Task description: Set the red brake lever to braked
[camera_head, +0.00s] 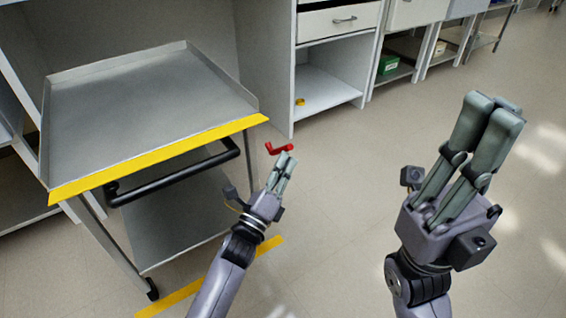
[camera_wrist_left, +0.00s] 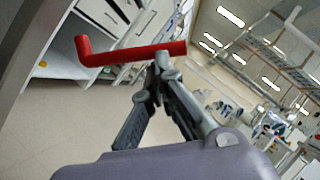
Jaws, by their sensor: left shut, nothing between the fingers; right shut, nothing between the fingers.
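The red brake lever (camera_head: 279,149) shows just beyond the tips of my left gripper (camera_head: 287,158), by the right side of the metal cart (camera_head: 150,100). In the left wrist view the lever (camera_wrist_left: 130,53) is a bent red bar, its long part running across the picture. The closed fingertips of my left gripper (camera_wrist_left: 160,62) are at the lever's right part; I cannot tell whether they touch it. My left gripper is shut and empty. My right gripper (camera_head: 496,105) is shut and empty, raised over open floor at the right.
The cart has a yellow front edge (camera_head: 160,158) and a black push handle (camera_head: 175,176). A yellow floor strip (camera_head: 210,280) lies below it. White cabinets (camera_head: 335,60) stand behind, with a yellow roll (camera_head: 299,102) on a low shelf. The floor at the right is clear.

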